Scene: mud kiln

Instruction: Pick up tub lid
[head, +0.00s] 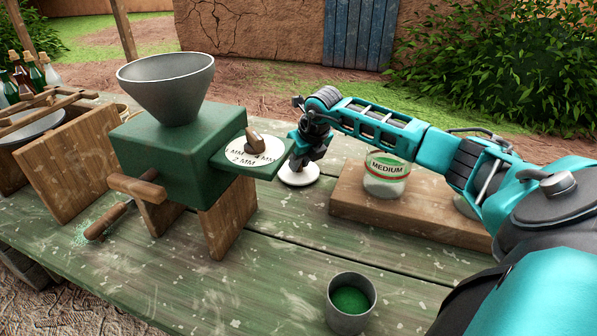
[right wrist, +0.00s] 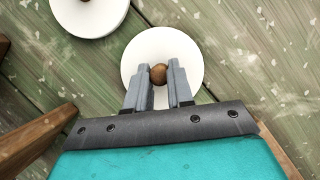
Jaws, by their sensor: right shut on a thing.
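The tub lid is a round white disc (head: 299,176) with a small brown knob, low over the green table beside the grinder. It also shows in the right wrist view (right wrist: 190,52). My right gripper (head: 300,156) is above the lid. In the right wrist view its fingers (right wrist: 158,76) are shut on the brown knob (right wrist: 158,72). I cannot tell whether the lid touches the table. A clear tub labelled MEDIUM (head: 387,186) stands on a wooden block to the right. My left gripper is not in view.
A green grinder (head: 165,160) with a metal hopper (head: 168,85) and marked dial (head: 240,157) stands left of the gripper. A metal cup of green powder (head: 350,303) stands at the front. The wooden block (head: 350,203) is right. Another white disc (right wrist: 85,15) is near the lid.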

